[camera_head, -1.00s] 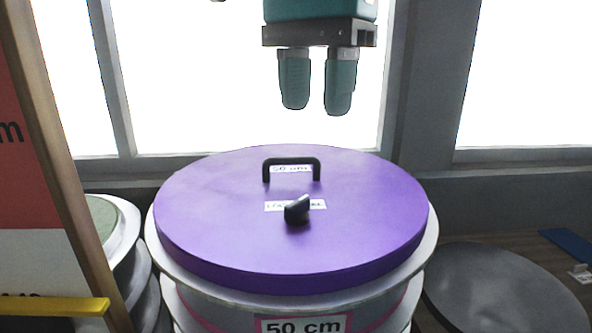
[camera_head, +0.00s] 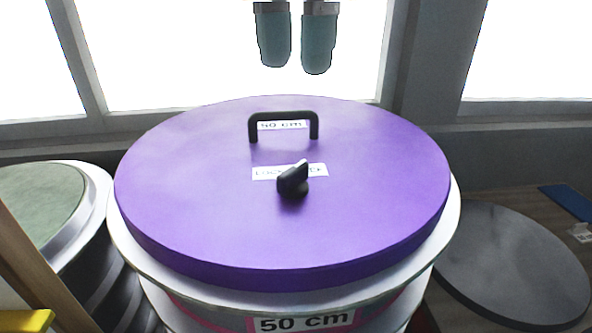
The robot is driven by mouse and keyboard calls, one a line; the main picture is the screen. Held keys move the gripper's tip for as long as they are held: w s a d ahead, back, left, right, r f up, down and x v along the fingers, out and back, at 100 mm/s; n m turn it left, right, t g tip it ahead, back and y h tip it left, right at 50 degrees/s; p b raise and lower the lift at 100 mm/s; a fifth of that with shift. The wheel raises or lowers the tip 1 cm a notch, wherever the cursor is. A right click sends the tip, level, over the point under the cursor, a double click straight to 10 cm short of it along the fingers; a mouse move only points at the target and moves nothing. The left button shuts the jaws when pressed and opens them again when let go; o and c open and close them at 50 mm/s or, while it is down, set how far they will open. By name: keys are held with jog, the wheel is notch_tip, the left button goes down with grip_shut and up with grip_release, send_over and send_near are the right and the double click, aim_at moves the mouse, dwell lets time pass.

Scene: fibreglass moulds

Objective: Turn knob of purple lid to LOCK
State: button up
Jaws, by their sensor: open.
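The purple lid (camera_head: 200,213) lies on a round white mould labelled "50 cm" (camera_head: 304,320). A black arched handle (camera_head: 284,116) stands toward the lid's back, with a "50 cm" label at its foot. A dark knob (camera_head: 293,180) stands near the lid's middle, its pointer tilted toward the upper right. A white label (camera_head: 268,172) with "LOCK" at its left lies behind the knob, which hides the middle of its text. My gripper (camera_head: 296,68) hangs above the lid's back part in the picture, open and empty, its two teal fingers pointing down, apart from knob and handle.
A pale mould with a greenish top (camera_head: 38,200) stands at the left, beside a wooden post (camera_head: 30,265) and a yellow bar (camera_head: 28,321). A grey round disc (camera_head: 512,262) and a blue flat piece (camera_head: 566,202) lie at the right. Bright windows stand behind.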

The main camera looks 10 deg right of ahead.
aim_at(296, 166)
notch_tip(296, 166, down, 13)
jog(key=b, duration=1.1)
jog(key=shift+r, duration=0.2)
jog(key=shift+c, duration=0.4)
grip_shut()
